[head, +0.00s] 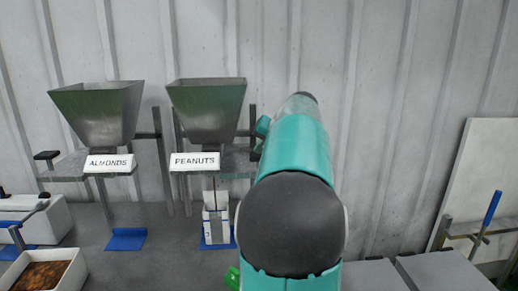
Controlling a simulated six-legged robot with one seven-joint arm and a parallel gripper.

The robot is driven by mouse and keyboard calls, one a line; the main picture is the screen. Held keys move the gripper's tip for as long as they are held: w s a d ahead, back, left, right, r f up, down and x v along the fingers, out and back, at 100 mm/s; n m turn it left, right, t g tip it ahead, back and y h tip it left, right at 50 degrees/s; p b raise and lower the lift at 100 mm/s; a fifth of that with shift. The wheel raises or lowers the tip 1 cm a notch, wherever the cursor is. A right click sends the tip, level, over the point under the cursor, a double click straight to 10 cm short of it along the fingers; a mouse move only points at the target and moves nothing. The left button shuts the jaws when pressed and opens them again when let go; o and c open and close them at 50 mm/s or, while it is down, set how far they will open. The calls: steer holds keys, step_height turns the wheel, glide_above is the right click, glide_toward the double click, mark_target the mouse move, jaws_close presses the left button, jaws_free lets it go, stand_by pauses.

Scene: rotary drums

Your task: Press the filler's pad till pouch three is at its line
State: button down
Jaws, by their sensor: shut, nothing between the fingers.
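Two grey metal hopper fillers stand against the wall, the almonds filler (103,110) at the left and the peanuts filler (207,108) right of it. A narrow white pouch (216,222) stands upright under the peanuts filler on a blue base. A black pad (46,155) sticks out at the left of the almonds filler. My teal arm covers the area right of the peanuts filler, so any pad there is hidden. My gripper cannot be seen.
An empty blue base (126,239) lies under the almonds filler. A white tray (73,276) with brown contents and a white device (45,218) are at the left. A white panel (483,180) and a blue-handled lever (492,208) stand at the right, near grey slabs (445,271).

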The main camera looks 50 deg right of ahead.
steer(key=shift+r, duration=1.7)
steer(key=shift+r, duration=0.1)
steer(key=shift+r, duration=2.45)
steer(key=a+f+n+g+y, duration=0.15)
steer(key=a+f, duration=0.25)
steer(key=a, duration=1.1)
steer(key=a+f+n+y, duration=0.1)
steer(key=a+f+n, duration=0.25)
steer(key=a, duration=1.15)
steer(key=s+a+f+n+g, duration=0.1)
steer(key=s+a+f+n, duration=0.2)
steer(key=s+a+f, duration=0.3)
steer(key=s+a+f+n+g, duration=0.1)
steer(key=s+a+f+n, duration=0.2)
steer(key=s+a+f, duration=0.4)
steer(key=a+f, duration=0.3)
steer(key=a, duration=0.2)
steer(key=shift+a+f+n, duration=0.2)
steer(key=shift+n, duration=0.1)
